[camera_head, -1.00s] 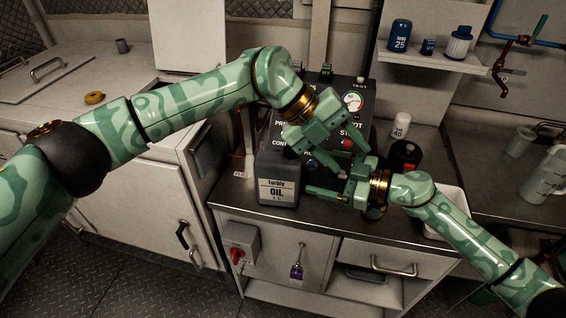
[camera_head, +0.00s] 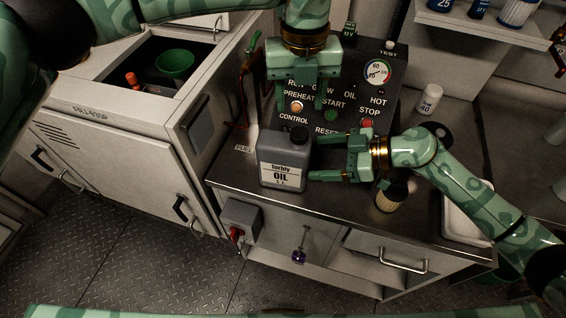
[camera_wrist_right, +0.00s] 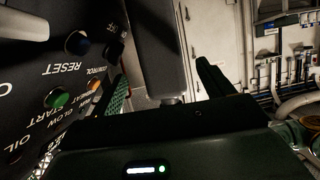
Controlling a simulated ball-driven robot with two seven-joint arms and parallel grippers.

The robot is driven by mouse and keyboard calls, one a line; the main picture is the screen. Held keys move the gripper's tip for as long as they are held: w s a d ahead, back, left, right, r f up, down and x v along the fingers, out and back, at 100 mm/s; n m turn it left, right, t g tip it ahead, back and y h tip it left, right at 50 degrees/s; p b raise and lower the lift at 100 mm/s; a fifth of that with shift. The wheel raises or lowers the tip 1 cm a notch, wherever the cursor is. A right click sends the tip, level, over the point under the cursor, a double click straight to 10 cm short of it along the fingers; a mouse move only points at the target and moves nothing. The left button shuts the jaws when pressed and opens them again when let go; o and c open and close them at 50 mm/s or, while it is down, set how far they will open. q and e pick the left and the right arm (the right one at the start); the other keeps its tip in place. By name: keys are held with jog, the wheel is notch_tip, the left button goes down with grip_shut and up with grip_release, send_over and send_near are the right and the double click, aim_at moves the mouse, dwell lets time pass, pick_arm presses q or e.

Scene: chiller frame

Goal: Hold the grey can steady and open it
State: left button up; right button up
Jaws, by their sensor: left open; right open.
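The grey can (camera_head: 283,163), with a white OIL label and a black cap (camera_head: 299,134), stands upright near the left front of the metal bench. My right gripper (camera_head: 318,158) is open at the can's right side, its fingers pointing left toward it. I cannot tell whether they touch it. My left gripper (camera_head: 302,108) is open and empty, fingers pointing down, above the can and in front of the control panel. In the right wrist view the can's dark side (camera_wrist_right: 158,50) shows beyond the gripper, next to a black finger (camera_wrist_right: 212,78).
The control panel (camera_head: 345,95) stands behind the can. A white bottle (camera_head: 429,99), a pale ribbed cylinder (camera_head: 388,202) and a white tray (camera_head: 467,222) are to the right, near my right arm. An open compartment with a green funnel (camera_head: 175,64) is at the left.

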aim_at(297, 158)
pick_arm(q)
jog(key=shift+s+d, duration=0.1)
jog(key=shift+d, duration=0.05)
pick_arm(e)
jog(key=x, duration=0.6)
jog(key=shift+w+a+r, duration=0.1)
jog(key=shift+a+r, duration=0.05)
jog(key=shift+a, duration=0.2)
